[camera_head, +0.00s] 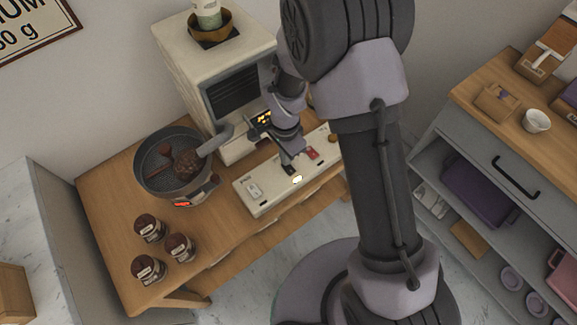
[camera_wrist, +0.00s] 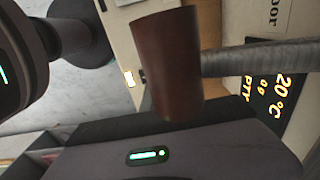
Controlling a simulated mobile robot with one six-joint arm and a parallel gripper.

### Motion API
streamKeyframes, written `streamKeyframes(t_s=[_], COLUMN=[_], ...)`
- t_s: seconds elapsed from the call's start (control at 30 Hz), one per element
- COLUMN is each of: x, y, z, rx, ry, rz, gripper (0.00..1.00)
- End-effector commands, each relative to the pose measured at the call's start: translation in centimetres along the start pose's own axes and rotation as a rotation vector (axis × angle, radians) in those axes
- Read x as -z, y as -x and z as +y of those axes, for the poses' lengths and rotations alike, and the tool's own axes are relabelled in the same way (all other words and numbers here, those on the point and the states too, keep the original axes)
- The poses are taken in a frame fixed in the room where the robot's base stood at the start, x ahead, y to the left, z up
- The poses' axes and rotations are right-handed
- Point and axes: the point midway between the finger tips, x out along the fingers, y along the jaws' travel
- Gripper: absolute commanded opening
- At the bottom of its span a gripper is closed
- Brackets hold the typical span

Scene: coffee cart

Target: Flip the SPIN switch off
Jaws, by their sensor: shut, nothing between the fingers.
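A long white switch panel (camera_head: 270,196) lies along the front of the wooden cart. It carries a pale switch (camera_head: 253,190) at the left, a lit switch (camera_head: 297,179) near the middle and a red switch (camera_head: 312,153) further right. The labels are too small to read, so I cannot tell which is SPIN. My gripper (camera_head: 286,160) is shut and empty, pointing down over the panel close to the lit and red switches. I cannot tell whether it touches. In the wrist view the lit switch (camera_wrist: 129,79) shows beside a brown cylindrical handle (camera_wrist: 170,65).
The white roaster (camera_head: 180,55) with its lit display (camera_head: 262,120) stands behind the panel. A round cooling tray (camera_head: 160,178) with a red display stands left. Several dark jars (camera_head: 180,247) stand at front left. A grey shelf unit (camera_head: 440,150) is at right.

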Motion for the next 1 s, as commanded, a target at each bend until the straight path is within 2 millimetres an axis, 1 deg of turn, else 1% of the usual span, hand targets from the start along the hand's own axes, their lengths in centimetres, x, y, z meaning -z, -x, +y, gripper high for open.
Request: streamKeyframes(t_s=[1.0], x=[0.0], y=[-1.6], z=[0.0], rx=[0.000], ry=[0.000], rz=[0.000], gripper=[0.00])
